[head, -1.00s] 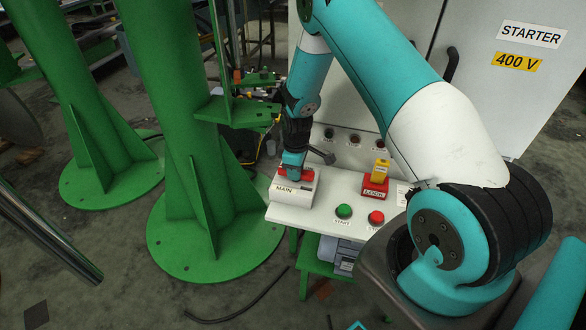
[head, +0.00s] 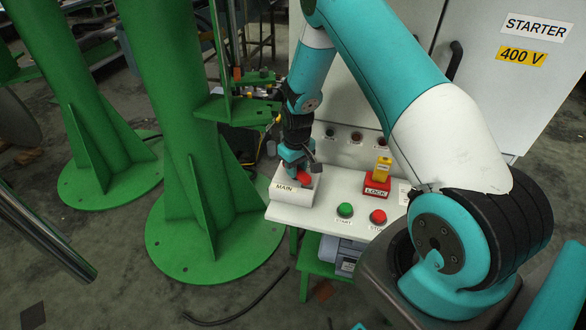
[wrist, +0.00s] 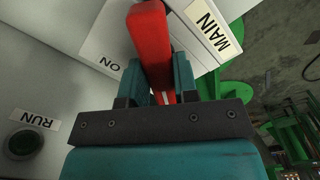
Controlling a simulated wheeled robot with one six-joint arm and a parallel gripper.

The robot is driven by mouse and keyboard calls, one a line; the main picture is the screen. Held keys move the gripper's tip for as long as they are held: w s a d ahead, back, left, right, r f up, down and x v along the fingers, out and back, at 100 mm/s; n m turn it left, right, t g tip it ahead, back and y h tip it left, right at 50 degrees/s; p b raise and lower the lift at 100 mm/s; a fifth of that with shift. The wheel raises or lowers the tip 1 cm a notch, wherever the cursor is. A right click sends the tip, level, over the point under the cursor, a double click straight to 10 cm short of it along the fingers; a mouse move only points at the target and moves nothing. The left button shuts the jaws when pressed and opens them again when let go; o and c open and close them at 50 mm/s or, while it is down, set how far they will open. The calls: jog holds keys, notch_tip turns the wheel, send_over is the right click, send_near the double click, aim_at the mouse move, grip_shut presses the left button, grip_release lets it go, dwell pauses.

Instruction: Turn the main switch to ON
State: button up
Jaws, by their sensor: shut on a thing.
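The main switch is a red handle (wrist: 150,45) on a white box labelled MAIN (head: 287,196), at the left end of the control panel. In the wrist view the handle lies between the two teal fingers of my gripper (wrist: 158,80), and they are shut on it. An ON label (wrist: 110,64) shows on the box beside the handle. In the head view my gripper (head: 296,168) comes down onto the box from above, and part of the red handle (head: 304,178) shows to its right. The rest of the handle is hidden by the gripper.
On the panel are a green START button (head: 345,210), a red STOP button (head: 378,217) and a red LOCK block (head: 377,185) with a yellow top. The grey starter cabinet (head: 480,110) stands behind. Green columns (head: 180,130) stand close on the left.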

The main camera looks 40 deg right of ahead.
jog(key=m+b, duration=0.1)
jog(key=m, duration=0.4)
jog(key=shift+d+m, duration=0.1)
jog(key=shift+m, duration=0.3)
jog(key=m, duration=0.4)
jog(key=shift+r+m+b, duration=0.1)
jog(key=shift+m+b, duration=0.25)
jog(key=shift+m, duration=0.35)
jog(key=o, duration=0.9)
notch_tip(320, 180, up, 17)
jog(key=shift+r+b, duration=0.2)
jog(key=shift+b, duration=0.4)
